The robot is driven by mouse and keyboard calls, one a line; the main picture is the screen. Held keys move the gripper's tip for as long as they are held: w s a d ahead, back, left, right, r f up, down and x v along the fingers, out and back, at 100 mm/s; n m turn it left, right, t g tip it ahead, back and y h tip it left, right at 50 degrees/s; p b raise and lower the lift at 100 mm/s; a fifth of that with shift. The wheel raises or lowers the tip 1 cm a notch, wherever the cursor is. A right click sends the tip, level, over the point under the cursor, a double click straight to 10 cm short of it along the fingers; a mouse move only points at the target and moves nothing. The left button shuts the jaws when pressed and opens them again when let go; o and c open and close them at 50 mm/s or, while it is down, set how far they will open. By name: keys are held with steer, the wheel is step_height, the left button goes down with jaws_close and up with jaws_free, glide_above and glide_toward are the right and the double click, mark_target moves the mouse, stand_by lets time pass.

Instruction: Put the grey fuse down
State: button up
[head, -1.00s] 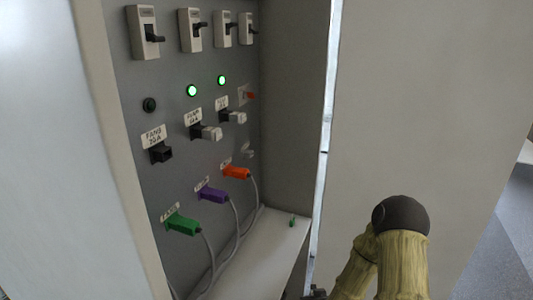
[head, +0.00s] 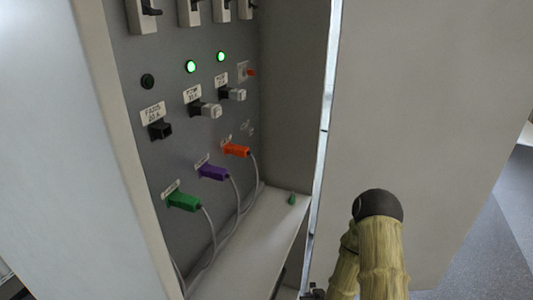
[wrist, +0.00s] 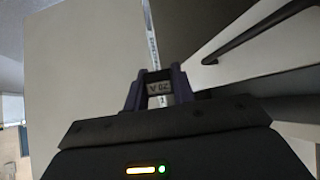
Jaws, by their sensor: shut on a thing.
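In the wrist view the grey fuse (wrist: 159,88), marked "20 A", is between the two dark fingers of my gripper (wrist: 158,86). The gripper is shut on it. Its lower part is hidden by the fingers and gripper body. In the head view my arm is at the lower right, in front of the cabinet door, and the fuse cannot be made out there. A white shelf (head: 245,240) at the foot of the cabinet panel has a small green piece (head: 292,199) on its back right part.
The panel has an empty black fuse socket (head: 160,130) under an unlit lamp, two sockets with clear-ended fuses (head: 211,110), and green (head: 183,202), purple (head: 213,173) and orange (head: 237,150) plugs with cables hanging to the shelf. The open door (head: 420,120) stands at right.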

steer(key=shift+f, duration=0.1)
step_height(320, 180, down, 10)
steer(key=s, duration=0.2)
steer(key=shift+s, duration=0.3)
